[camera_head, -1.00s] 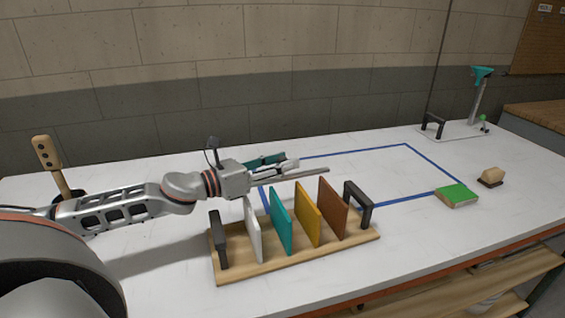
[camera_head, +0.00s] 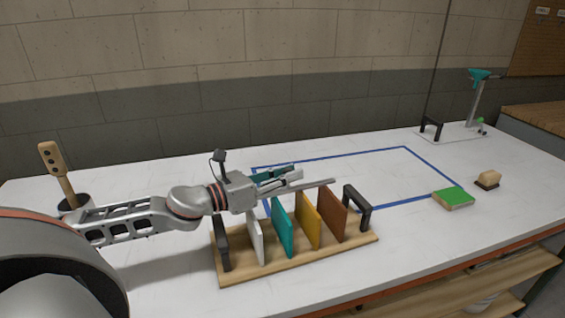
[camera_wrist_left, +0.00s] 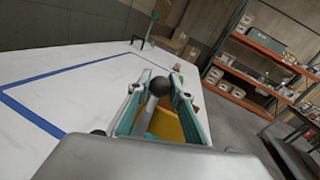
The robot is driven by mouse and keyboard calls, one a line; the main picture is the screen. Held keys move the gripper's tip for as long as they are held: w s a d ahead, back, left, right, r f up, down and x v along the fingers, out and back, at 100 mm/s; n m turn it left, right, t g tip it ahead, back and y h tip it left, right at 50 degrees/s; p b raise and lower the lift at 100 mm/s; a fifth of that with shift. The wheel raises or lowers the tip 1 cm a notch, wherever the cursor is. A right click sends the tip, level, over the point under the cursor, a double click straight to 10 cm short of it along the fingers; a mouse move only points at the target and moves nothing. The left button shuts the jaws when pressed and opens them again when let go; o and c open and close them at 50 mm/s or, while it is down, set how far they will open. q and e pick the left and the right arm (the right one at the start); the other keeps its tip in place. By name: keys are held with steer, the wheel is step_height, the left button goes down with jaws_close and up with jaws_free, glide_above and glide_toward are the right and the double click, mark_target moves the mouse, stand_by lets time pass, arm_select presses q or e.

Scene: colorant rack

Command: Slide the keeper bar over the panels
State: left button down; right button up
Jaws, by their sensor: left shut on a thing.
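My left gripper (camera_head: 290,180) is shut on the grey keeper bar (camera_head: 318,184), which points right, roughly along the rack. In the head view the bar crosses just above or behind the panel tops; I cannot tell its exact height or depth. The wooden rack (camera_head: 290,264) holds a white panel (camera_head: 255,238), a teal panel (camera_head: 282,228), a yellow panel (camera_head: 308,220) and a brown panel (camera_head: 333,216), all upright. Black end frames stand at the left (camera_head: 221,243) and right (camera_head: 364,212). In the left wrist view, a dark round knob (camera_wrist_left: 160,86) shows between the fingers. My right gripper is out of view.
A blue taped outline (camera_head: 425,161) marks the white table behind the rack. A green-topped block (camera_head: 453,197) and a wooden-handled brush or block (camera_head: 488,178) lie at the right. A stand (camera_head: 477,98) is at the far right. A wooden handle (camera_head: 56,172) stands upright at left.

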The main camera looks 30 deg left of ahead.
arm_select(q)
steer(key=shift+s+d+p, duration=0.25)
steer(key=shift+s+d, duration=0.2)
steer(key=shift+d, duration=0.15)
steer(key=shift+s+d+p, duration=0.2)
steer(key=shift+s+d, duration=0.2)
steer(key=shift+d, duration=0.2)
steer(key=c, duration=1.8)
jaws_free()
steer(key=shift+v, duration=6.05)
